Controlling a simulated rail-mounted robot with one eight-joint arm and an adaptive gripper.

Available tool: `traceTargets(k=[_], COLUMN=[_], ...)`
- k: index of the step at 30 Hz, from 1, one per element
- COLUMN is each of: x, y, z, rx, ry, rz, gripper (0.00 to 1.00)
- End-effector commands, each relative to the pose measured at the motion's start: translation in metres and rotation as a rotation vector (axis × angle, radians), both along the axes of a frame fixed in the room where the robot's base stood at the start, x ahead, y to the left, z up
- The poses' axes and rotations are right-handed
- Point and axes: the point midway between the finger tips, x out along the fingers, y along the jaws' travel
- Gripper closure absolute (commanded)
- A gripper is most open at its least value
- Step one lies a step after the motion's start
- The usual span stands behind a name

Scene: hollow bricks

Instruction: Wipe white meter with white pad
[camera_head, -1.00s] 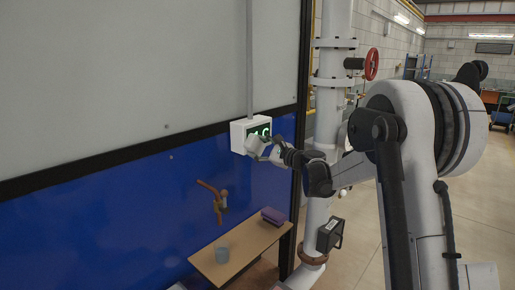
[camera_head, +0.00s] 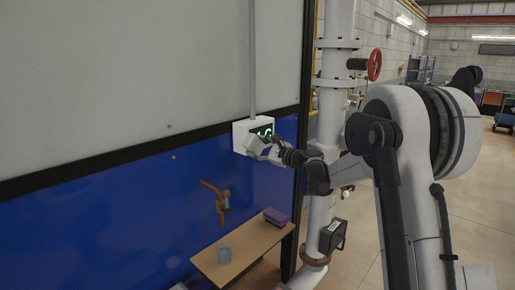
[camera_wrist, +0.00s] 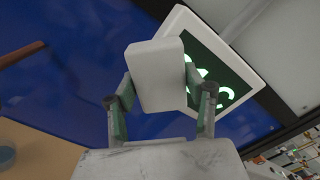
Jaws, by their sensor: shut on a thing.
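The white meter (camera_head: 240,133) is a box on the wall with a dark green display and bright green digits. It also shows in the wrist view (camera_wrist: 177,20), tilted, with the display (camera_wrist: 222,70) facing up the view. My gripper (camera_head: 268,149) is at the lower front of the meter. In the wrist view my gripper (camera_wrist: 160,100) is shut on the white pad (camera_wrist: 155,72), one finger on each side. The pad overlaps the meter's left part and hides some of its display. I cannot tell whether the pad touches the meter.
A wooden table (camera_head: 240,250) below holds a grey-blue cup (camera_head: 224,256) and a purple block (camera_head: 276,217). A white vertical pipe (camera_head: 333,100) with a red valve wheel (camera_head: 375,65) stands right of the meter.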

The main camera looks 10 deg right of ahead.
Motion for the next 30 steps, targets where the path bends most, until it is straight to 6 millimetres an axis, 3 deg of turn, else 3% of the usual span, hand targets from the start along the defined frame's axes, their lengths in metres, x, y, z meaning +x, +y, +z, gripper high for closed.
traceTargets(k=[10, 24, 30], x=[0.004, 0.022, 0.026], y=[-0.001, -0.029, -0.032], z=[0.0, -0.001, -0.001], rx=[0.0, 0.0, 0.0], ry=[0.0, 0.0, 0.0], rz=[0.0, -0.001, 0.0], gripper=[0.75, 0.75, 0.75])
